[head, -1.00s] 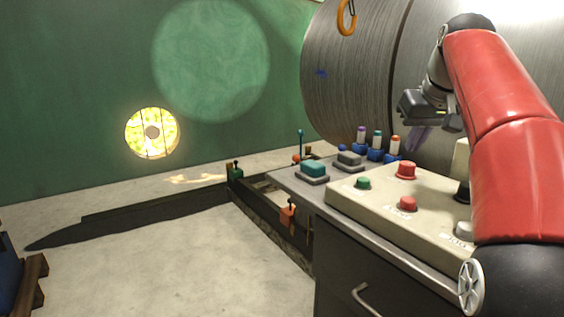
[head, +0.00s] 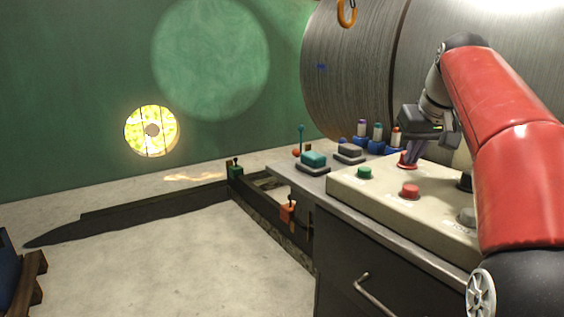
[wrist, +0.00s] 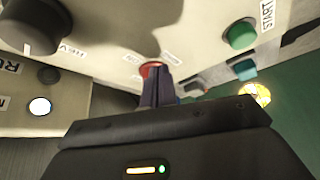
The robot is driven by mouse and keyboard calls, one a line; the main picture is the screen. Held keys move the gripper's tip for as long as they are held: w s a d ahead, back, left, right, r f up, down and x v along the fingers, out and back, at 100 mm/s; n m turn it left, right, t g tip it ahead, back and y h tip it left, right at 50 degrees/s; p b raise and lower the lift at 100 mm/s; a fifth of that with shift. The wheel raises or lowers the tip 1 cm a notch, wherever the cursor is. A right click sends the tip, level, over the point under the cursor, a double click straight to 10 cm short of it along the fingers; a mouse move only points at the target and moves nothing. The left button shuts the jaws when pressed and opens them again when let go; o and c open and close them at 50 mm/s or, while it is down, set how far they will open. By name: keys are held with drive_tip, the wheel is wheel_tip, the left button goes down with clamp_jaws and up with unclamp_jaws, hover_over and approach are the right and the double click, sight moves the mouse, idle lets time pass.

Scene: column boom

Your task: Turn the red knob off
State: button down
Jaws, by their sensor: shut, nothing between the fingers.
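A red knob (head: 403,163) stands at the back of the beige control panel (head: 372,201). My gripper (head: 408,155) is above it, fingers pointing down, partly hiding it in the head view. In the wrist view my fingers (wrist: 154,80) are together and empty, and the red top (wrist: 150,67) shows right at their tips. I cannot tell whether they touch it. A second red button (head: 410,191) sits nearer the front of the panel, clear of the gripper.
A green button (head: 364,173) sits left of the red ones; a START label is beside it (wrist: 241,34) in the wrist view. A dark knob (wrist: 35,22) is at the wrist view's left. Teal (head: 313,160) and grey (head: 348,151) blocks stand left of the panel.

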drive_tip(key=shift+w, duration=0.25)
drive_tip(key=shift+s+d+r+p, duration=0.1)
drive_tip(key=shift+d+p, duration=0.55)
drive_tip(key=shift+p, duration=0.4)
drive_tip(key=shift+d, duration=0.65)
idle(0.4)
drive_tip(key=shift+s+d, duration=0.1)
drive_tip(key=shift+s, duration=0.05)
wheel_tip(320, 180, up, 5)
drive_tip(key=shift+f, duration=0.15)
drive_tip(key=shift+r, duration=0.55)
